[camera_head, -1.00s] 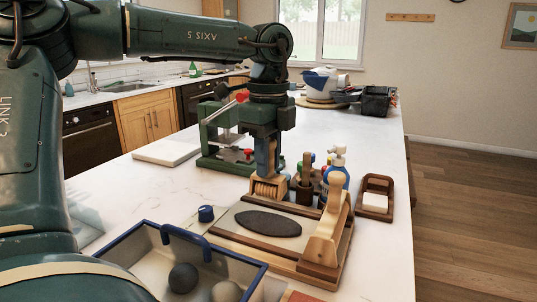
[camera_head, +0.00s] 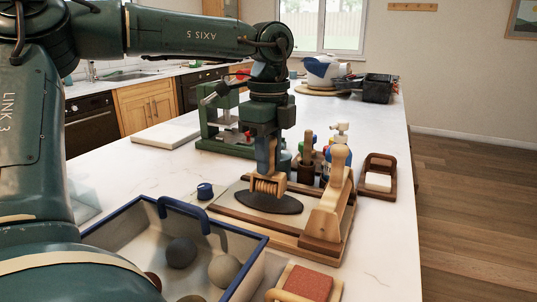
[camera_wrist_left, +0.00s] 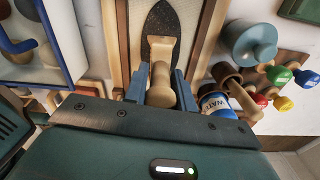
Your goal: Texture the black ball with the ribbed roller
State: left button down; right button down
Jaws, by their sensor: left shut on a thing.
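The black clay is a flat oval slab (camera_head: 283,206) on the wooden-framed board (camera_head: 232,225). It also shows in the left wrist view (camera_wrist_left: 168,20), running away from the gripper. My left gripper (camera_head: 268,165) points down and is shut on the handle of the ribbed wooden roller (camera_head: 268,186). In the left wrist view the fingers (camera_wrist_left: 159,90) clasp the pale handle from both sides. The ribbed roller lies over the back part of the slab; whether it presses on it I cannot tell. My right gripper is not in view.
A wooden tool (camera_head: 333,195) stands at the board's right. A tool holder (camera_head: 306,172) with bottles is close behind. A green press (camera_head: 225,135) stands behind left.

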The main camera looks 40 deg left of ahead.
pick_arm(q)
jog(key=shift+f+b, duration=0.65)
jog(key=shift+f, duration=0.1)
dwell(0.3)
